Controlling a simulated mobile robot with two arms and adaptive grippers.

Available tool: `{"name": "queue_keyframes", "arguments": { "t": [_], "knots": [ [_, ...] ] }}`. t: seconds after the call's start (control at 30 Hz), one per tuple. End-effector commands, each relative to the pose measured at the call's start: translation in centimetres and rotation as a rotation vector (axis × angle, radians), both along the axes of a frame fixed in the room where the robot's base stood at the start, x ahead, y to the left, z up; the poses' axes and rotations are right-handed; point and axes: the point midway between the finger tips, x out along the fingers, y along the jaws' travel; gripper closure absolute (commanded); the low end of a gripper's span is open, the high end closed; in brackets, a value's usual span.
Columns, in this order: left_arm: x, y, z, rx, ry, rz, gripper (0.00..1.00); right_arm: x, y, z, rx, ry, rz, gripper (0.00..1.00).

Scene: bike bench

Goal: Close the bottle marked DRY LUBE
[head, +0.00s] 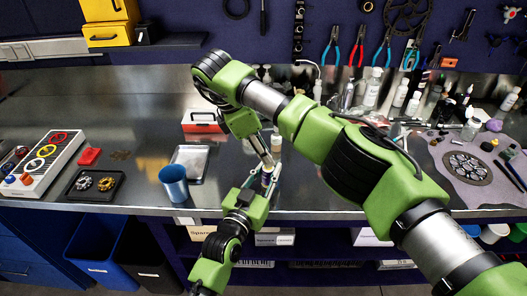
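A small bottle (266,178) with a pale body is near the front edge of the bench, at the middle of the head view. Its label is too small to read. My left gripper (264,183) comes from below, with its fingers on both sides of the bottle, and appears shut on it. My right gripper (266,160) points down from above, its fingertips at the bottle's top. Whether a cap is between the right fingertips is too small to tell. A white object stands just behind the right fingers, partly hidden.
A blue cup (173,184) and a metal tray (203,163) are left of the grippers. A red-and-white box (203,124) stands behind. Several bottles crowd the back right, partly behind my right arm. A grey mat (483,191) with parts lies at right. The bench's front edge is close.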

Motion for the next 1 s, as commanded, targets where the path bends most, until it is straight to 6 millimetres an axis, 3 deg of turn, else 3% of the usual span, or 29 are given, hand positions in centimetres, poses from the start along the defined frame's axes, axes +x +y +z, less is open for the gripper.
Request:
{"name": "queue_keyframes", "arguments": {
  "t": [0.27,0.6,1.0],
  "knots": [
    [0.0,0.0,-0.1,0.001,0.002,0.000,1.00,0.0,0.0,0.5,0.000,-0.001,0.000,0.71],
    [0.0,0.0,-0.1,0.001,0.002,0.000,1.00,0.0,0.0,4.4,0.001,0.001,0.001,0.71],
    [0.0,0.0,-0.1,0.001,0.002,0.001,1.00,0.0,0.0,4.5,-0.001,0.015,0.033,0.74]
  ]
}}
